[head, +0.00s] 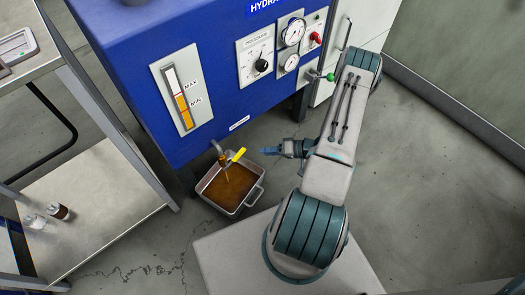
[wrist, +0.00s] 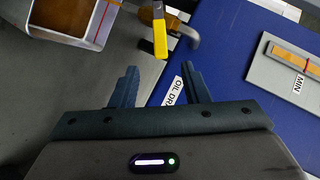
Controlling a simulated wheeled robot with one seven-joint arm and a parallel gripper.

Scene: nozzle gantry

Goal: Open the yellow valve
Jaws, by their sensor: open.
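The yellow valve lever (head: 238,155) sits on a brass tap (head: 219,153) low on the front of the blue hydraulic cabinet. In the wrist view the yellow lever (wrist: 160,39) points toward my gripper, with the brass pipe (wrist: 184,32) to its right. My gripper (wrist: 161,68) is open and empty. The lever's end lies just beyond the fingertips, between them sideways; I see no contact. In the head view my gripper (head: 265,151) is to the right of the lever, with a gap between them.
A metal tray (head: 258,192) of brown oil stands on the floor under the tap; a thin amber streak shows above it. The blue cabinet (head: 150,80) rises behind, with a level gauge (head: 178,90). A shelf cart (head: 100,185) stands at left. Floor at right is clear.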

